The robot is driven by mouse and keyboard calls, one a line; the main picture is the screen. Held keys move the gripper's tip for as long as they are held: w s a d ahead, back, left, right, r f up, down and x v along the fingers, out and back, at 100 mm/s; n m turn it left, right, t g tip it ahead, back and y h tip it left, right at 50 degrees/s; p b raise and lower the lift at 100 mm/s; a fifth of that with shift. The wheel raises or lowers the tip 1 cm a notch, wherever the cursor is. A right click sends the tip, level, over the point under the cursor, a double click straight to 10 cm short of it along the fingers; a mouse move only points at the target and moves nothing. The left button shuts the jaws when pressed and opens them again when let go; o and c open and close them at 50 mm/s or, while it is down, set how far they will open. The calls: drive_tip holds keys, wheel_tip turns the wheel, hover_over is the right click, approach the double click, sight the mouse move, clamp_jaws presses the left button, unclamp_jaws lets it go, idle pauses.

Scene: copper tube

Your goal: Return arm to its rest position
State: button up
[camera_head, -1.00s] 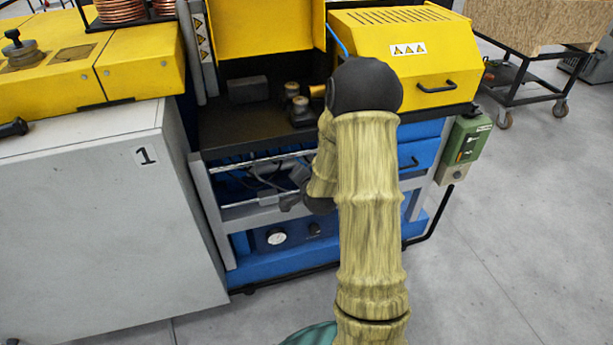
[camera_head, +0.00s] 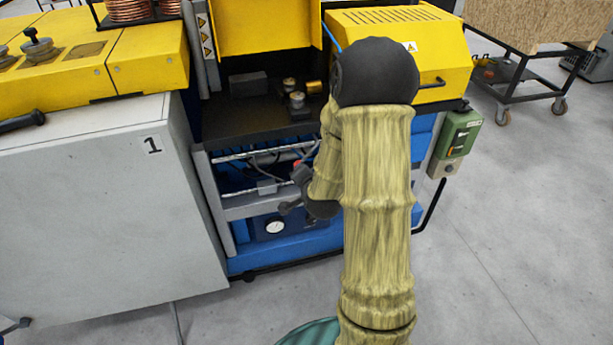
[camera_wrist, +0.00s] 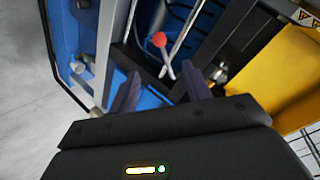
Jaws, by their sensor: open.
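My gripper (camera_wrist: 163,88) shows in the wrist view with its two dark fingers spread apart and nothing between them. In the head view my gripper (camera_head: 290,208) is partly hidden behind my covered arm, in front of the lower open bay of the machine (camera_head: 250,262). My arm is bent, with its dark elbow high and the forearm folded down behind it. A red knob (camera_wrist: 159,40) shows beyond the fingers in the wrist view.
The machine's black work surface (camera_head: 240,112) holds small metal fittings. A yellow hood (camera_head: 385,40) stands behind my elbow. A grey cabinet (camera_head: 90,220) stands at the left, and a green control box (camera_head: 459,134) hangs at the right.

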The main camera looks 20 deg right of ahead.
drive_tip(key=s+a+r+n+g+y, duration=0.1)
drive_tip(key=s+a+r+n+g, duration=0.1)
drive_tip(key=s+a+n+g, duration=0.5)
drive_tip(key=s+a+r+n+g+y, duration=0.15)
drive_tip(key=s+a+n, duration=0.4)
drive_tip(key=s, duration=0.55)
wheel_tip(320, 180, up, 15)
drive_tip(key=p, duration=1.4)
drive_tip(key=shift+s+f, duration=0.2)
drive_tip(key=shift+s, duration=0.25)
drive_tip(key=shift+d+n, duration=0.1)
drive_tip(key=shift+n, duration=0.15)
